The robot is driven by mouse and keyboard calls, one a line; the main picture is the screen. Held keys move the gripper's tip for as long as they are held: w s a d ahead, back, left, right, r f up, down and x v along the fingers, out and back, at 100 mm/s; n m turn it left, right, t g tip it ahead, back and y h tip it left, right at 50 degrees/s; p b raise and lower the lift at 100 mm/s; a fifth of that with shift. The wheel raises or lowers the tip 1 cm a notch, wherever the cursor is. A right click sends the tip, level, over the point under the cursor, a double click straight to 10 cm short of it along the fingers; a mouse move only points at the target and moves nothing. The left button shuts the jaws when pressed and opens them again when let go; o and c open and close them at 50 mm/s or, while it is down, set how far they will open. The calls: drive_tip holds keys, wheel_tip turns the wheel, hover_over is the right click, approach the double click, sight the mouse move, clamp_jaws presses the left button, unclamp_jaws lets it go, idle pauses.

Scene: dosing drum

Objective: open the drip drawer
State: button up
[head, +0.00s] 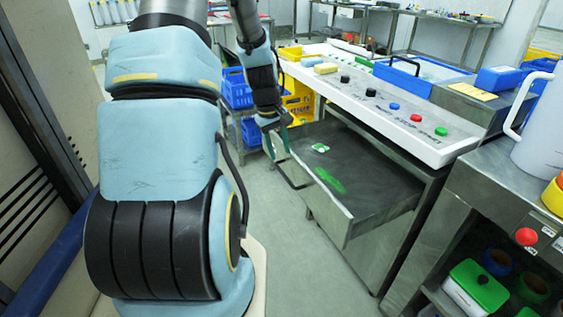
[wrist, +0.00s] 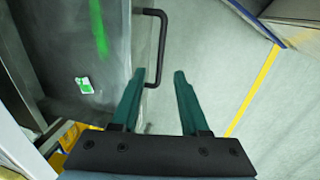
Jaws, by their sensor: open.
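The drip drawer (head: 375,185) stands pulled well out from under the control console in the head view. Its dark inside holds a green smear and a small green-and-white item. A black bar handle (head: 284,174) is on its front panel. The drawer also shows at left in the wrist view (wrist: 65,50), with the handle (wrist: 163,45) at upper middle. My gripper (wrist: 159,76) is open, its two green fingers pointing at the handle. The near end of the handle appears between the fingertips, close to the left one; I cannot tell if they touch. In the head view my gripper (head: 277,147) is at the drawer's front far corner.
The console (head: 390,105) with coloured buttons is above the drawer. A steel bench (head: 500,185) with a white jug (head: 541,125) stands at right. Blue and yellow crates (head: 238,90) are behind my gripper. The floor before the drawer is clear.

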drive_tip(key=shift+s+a+r, duration=0.1)
drive_tip(key=shift+a+r, duration=0.1)
drive_tip(key=shift+r, duration=1)
drive_tip(key=s+a+r+m+y+p, duration=0.1)
drive_tip(key=s+a+r+m, duration=0.2)
drive_tip(key=s+r, duration=0.2)
drive_tip(key=s+a+r+m+p, duration=0.1)
drive_tip(key=s+a+r+m, duration=0.2)
drive_tip(key=s+r, duration=0.3)
drive_tip(key=s, duration=0.4)
drive_tip(key=shift+s+a+r+t+y+p, duration=0.15)
drive_tip(key=shift+a+t+y+p, duration=0.15)
drive_tip(key=shift+y+p, duration=0.1)
